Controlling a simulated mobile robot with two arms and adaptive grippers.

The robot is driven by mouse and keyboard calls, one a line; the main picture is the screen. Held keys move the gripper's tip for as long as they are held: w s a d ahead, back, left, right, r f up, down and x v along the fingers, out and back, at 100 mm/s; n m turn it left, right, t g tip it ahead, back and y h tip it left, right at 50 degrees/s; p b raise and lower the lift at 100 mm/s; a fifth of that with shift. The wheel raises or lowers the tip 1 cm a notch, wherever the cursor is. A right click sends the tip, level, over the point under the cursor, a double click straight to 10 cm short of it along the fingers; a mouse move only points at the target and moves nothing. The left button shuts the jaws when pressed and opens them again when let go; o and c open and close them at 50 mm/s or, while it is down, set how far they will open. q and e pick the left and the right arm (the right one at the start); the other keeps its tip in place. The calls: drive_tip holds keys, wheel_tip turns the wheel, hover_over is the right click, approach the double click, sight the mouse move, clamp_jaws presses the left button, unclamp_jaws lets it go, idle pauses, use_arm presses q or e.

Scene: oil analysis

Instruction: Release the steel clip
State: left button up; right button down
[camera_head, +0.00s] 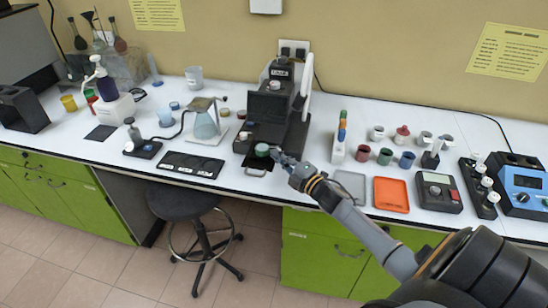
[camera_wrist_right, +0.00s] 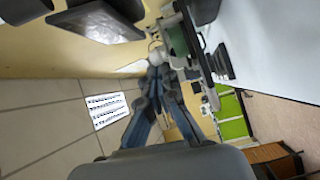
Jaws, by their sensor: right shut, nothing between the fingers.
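My right gripper (camera_head: 277,155) reaches in from the lower right, its fingertips at the front of the black instrument (camera_head: 268,108). It is close beside a small round green-topped piece (camera_head: 262,149) low on that instrument's front; I cannot tell whether they touch. In the right wrist view the two blue-grey fingers (camera_wrist_right: 159,68) converge with nothing visible held between them. I cannot make out the steel clip for certain; it is too small or hidden by the fingers. My left gripper is not in view.
A glass flask on a stand (camera_head: 204,125) and a black panel (camera_head: 190,164) lie left of the instrument. A rack of coloured-capped tubes (camera_head: 340,138), a grey tray (camera_head: 350,185) and an orange tray (camera_head: 391,195) are right. A stool (camera_head: 182,202) stands below the bench.

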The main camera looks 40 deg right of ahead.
use_arm(q)
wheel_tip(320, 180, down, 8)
drive_tip(key=b, duration=0.7)
use_arm(e)
drive_tip(key=shift+s+d+f+n+g+y, duration=0.15)
drive_tip(key=shift+d+n+g+y, duration=0.3)
drive_tip(key=shift+n+y, duration=0.6)
drive_tip(key=shift+s+d+r+n+g+y, duration=0.15)
drive_tip(key=shift+d+n+g+y, duration=0.35)
drive_tip(key=shift+y, duration=1)
drive_tip(key=shift+s+d+f+n+g+y, duration=0.15)
drive_tip(key=shift+d+n+g+y, duration=0.2)
drive_tip(key=shift+n+y, duration=0.75)
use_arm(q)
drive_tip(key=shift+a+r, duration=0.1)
